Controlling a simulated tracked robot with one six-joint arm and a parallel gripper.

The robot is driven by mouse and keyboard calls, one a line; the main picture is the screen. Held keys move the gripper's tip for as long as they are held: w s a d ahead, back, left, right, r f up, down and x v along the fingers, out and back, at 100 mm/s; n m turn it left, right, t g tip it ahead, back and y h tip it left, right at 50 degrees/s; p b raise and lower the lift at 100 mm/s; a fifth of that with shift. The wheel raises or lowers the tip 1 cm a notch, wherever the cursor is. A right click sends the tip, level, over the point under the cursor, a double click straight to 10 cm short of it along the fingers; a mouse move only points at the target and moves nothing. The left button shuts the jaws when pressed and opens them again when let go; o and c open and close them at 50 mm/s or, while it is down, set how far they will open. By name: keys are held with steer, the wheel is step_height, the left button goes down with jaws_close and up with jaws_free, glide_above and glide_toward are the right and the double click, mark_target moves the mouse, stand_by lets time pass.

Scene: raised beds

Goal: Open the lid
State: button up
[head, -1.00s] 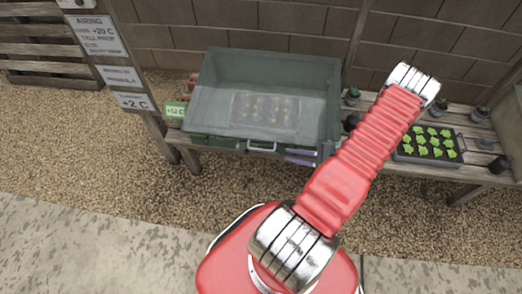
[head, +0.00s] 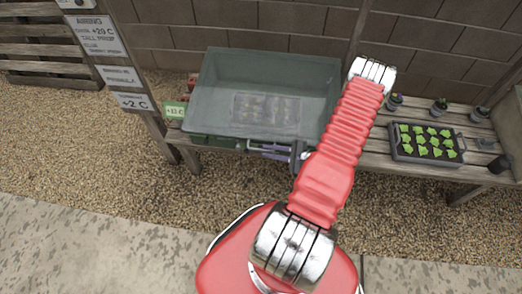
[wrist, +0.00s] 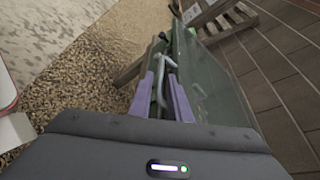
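A dark green box (head: 222,143) stands on the wooden bench, covered by a see-through lid (head: 210,95) that lies down over it. A tray (head: 266,108) shows dimly through the lid. The lid also shows in the wrist view (wrist: 205,85), right of my fingers. My gripper (head: 268,151), with purple fingers, is at the front edge of the box, over the handle. In the wrist view, the pale handle (wrist: 160,72) lies between the two spread fingers (wrist: 160,92); I cannot tell whether they touch it.
A black tray of seedlings (head: 427,143) and several small pots stand on the bench (head: 375,151) at right. A signpost (head: 128,75) stands left of the box. A block wall (head: 420,50) rises behind. Gravel (head: 110,170) lies in front, with paving nearest me.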

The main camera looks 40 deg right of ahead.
mark_target(261, 149)
steer(key=shift+x, duration=1.95)
steer(key=shift+c, duration=0.7)
jaws_close()
steer(key=shift+a+f, duration=0.1)
steer(key=shift+a, duration=0.15)
steer(key=shift+s+d, duration=0.1)
